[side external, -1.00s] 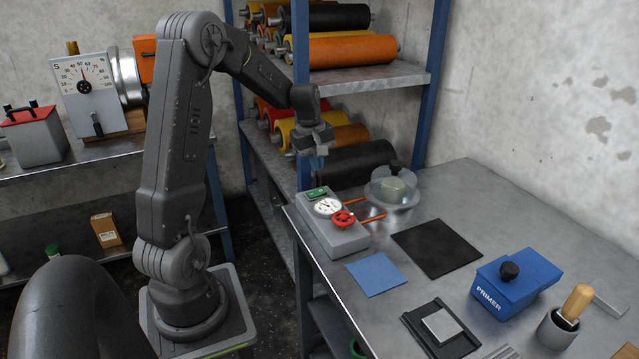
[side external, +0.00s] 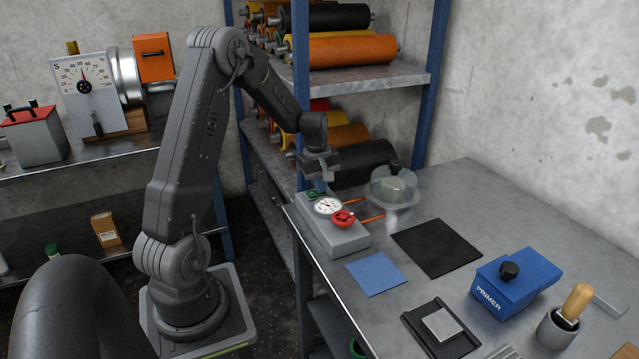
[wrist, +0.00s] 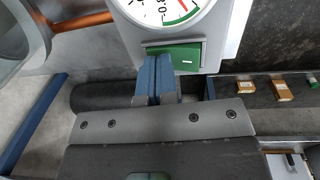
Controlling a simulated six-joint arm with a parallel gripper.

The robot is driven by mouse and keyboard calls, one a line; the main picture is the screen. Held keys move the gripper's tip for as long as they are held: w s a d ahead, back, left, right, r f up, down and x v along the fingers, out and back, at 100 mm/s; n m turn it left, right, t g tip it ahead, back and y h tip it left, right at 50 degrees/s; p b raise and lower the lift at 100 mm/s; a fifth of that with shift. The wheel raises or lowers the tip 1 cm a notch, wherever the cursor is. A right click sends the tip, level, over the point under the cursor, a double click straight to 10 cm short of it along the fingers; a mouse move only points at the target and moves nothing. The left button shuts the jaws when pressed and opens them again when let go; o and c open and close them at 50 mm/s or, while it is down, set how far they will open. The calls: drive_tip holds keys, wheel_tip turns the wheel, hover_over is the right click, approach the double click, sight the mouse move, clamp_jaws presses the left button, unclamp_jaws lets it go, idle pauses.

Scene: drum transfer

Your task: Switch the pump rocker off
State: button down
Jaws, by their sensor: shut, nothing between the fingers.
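The pump unit (side external: 340,238) is a grey box near the left edge of the bench, with a white dial gauge (side external: 327,206) and a red valve knob (side external: 343,218). Its green rocker (side external: 313,194) is at the far end of the box, mostly behind my gripper. The wrist view shows the green rocker (wrist: 185,57) with a white dash on its right part. My gripper (side external: 319,186) points down over the rocker. In the wrist view my gripper (wrist: 157,60) has its blue fingers together, empty, with the tips at the rocker's near edge. I cannot tell whether they touch it.
A clear-domed chamber (side external: 393,187) stands right of the pump, joined by copper pipes (side external: 370,219). A shelf post (side external: 301,90) rises close behind my gripper. A blue sheet (side external: 377,273), a black mat (side external: 437,248) and a primer box (side external: 515,280) lie nearer and rightward.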

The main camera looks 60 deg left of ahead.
sight(313, 192)
drive_tip(key=shift+s+f, duration=0.1)
drive_tip(key=shift+s, duration=0.1)
drive_tip(key=shift+s+r, duration=0.25)
drive_tip(key=shift+s, duration=0.4)
wheel_tip(313, 192, up, 14)
drive_tip(key=s, duration=0.2)
idle(0.4)
drive_tip(key=shift+w+t, duration=0.3)
drive_tip(key=shift+w, duration=0.45)
drive_tip(key=shift+f, duration=0.1)
drive_tip(key=f, duration=0.4)
drive_tip(key=w+f, duration=0.1)
drive_tip(key=f, duration=0.4)
drive_tip(key=w+f, duration=0.1)
drive_tip(key=f, duration=0.3)
drive_tip(key=shift+f, duration=0.4)
